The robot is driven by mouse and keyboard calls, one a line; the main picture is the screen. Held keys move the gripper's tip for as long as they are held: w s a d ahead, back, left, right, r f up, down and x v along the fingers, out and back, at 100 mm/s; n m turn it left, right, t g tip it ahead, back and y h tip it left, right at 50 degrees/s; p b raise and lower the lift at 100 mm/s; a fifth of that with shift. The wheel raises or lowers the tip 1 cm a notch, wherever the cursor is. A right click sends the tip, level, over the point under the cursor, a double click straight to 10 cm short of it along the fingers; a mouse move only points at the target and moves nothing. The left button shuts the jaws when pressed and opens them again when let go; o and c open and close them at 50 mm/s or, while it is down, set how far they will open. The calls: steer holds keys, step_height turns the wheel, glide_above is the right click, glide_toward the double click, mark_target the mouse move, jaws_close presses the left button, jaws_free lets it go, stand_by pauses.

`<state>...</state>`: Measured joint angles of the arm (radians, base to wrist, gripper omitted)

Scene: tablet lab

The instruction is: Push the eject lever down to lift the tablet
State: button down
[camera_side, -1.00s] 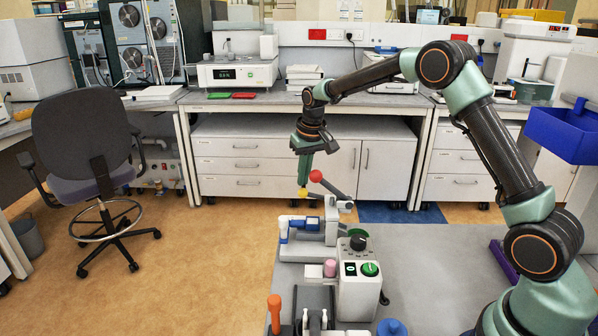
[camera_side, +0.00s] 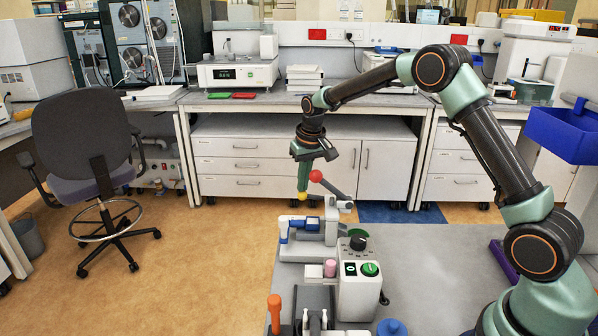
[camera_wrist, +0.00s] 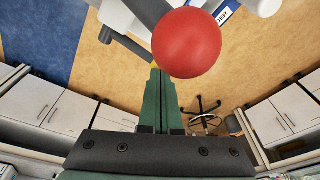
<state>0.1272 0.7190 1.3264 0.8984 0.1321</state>
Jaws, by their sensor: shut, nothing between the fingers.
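The lever is a dark arm (camera_side: 334,188) with a red ball knob (camera_side: 315,176), raised at a slant above the pale press (camera_side: 331,222). The red ball (camera_wrist: 187,42) fills the top centre of the wrist view. My gripper (camera_side: 303,194), with green fingers and yellow tips, is shut and empty. It points down just left of the ball in the side view. In the wrist view the fingertips (camera_wrist: 156,72) lie beside the ball's lower left edge. I cannot tell whether they touch it. I cannot make out a tablet for sure.
An orange-topped handle (camera_side: 274,305) rises nearer the camera.

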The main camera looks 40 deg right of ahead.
steer(key=shift+f, duration=0.45)
stand_by(0.8)
steer(key=shift+r, duration=0.2)
stand_by(0.4)
steer(key=shift+r, duration=0.45)
steer(key=shift+r, duration=0.1)
steer(key=shift+r, duration=0.55)
steer(key=shift+r, duration=0.1)
steer(key=shift+r, duration=0.55)
